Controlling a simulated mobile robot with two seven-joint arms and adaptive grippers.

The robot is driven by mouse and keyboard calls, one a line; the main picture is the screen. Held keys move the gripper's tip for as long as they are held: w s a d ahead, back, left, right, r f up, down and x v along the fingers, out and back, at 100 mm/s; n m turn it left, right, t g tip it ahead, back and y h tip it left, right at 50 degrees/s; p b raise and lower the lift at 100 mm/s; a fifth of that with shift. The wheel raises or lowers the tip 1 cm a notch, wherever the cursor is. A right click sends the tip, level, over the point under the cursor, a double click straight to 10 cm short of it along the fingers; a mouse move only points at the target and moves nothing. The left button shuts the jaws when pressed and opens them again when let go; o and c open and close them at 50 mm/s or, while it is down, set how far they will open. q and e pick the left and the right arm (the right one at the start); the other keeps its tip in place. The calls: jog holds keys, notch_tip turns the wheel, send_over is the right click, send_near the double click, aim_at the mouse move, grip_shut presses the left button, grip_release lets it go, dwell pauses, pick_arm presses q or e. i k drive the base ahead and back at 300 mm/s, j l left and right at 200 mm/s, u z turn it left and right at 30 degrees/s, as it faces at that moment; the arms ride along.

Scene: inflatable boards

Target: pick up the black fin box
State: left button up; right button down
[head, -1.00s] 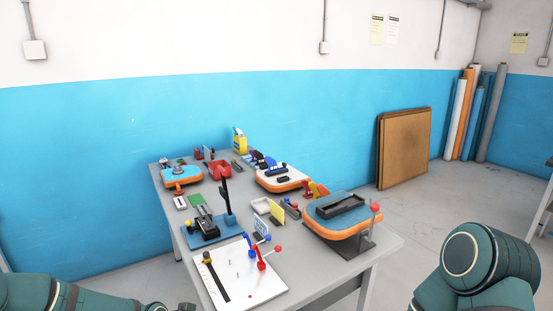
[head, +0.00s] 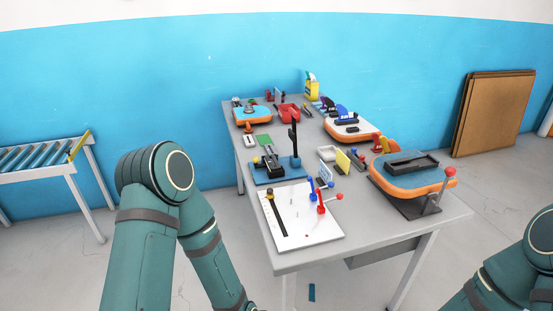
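A long black open box, which looks like the fin box (head: 409,164), lies on a blue board with an orange edge (head: 400,187) at the right end of the table. A clamp with a red knob (head: 449,172) stands beside that board. A smaller black piece (head: 351,128) lies on a white board with an orange edge (head: 343,138) farther back, and I cannot tell what it is. My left arm shows at the lower left and my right arm at the lower right. Both grippers are outside the view.
The grey table (head: 375,250) holds a white panel with red and blue clamps (head: 302,228), a blue-based press (head: 277,174), a yellow bottle (head: 311,88) and several small items. A roller conveyor (head: 40,160) stands left. Brown panels (head: 493,113) lean on the wall.

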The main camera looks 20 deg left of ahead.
aim_at(271, 161)
jog(key=u, duration=0.65)
jog(key=i+j+u, duration=0.2)
jog(key=i+u, duration=0.25)
jog(key=i+j+u, duration=0.15)
jog(key=u, duration=0.35)
jog(key=i, duration=1)
jog(key=i+z, duration=0.15)
jog(key=i, duration=0.9)
jog(key=i+j, duration=0.2)
jog(key=i, duration=0.8)
jog(key=i+z, duration=0.1)
jog(key=z, duration=3.15)
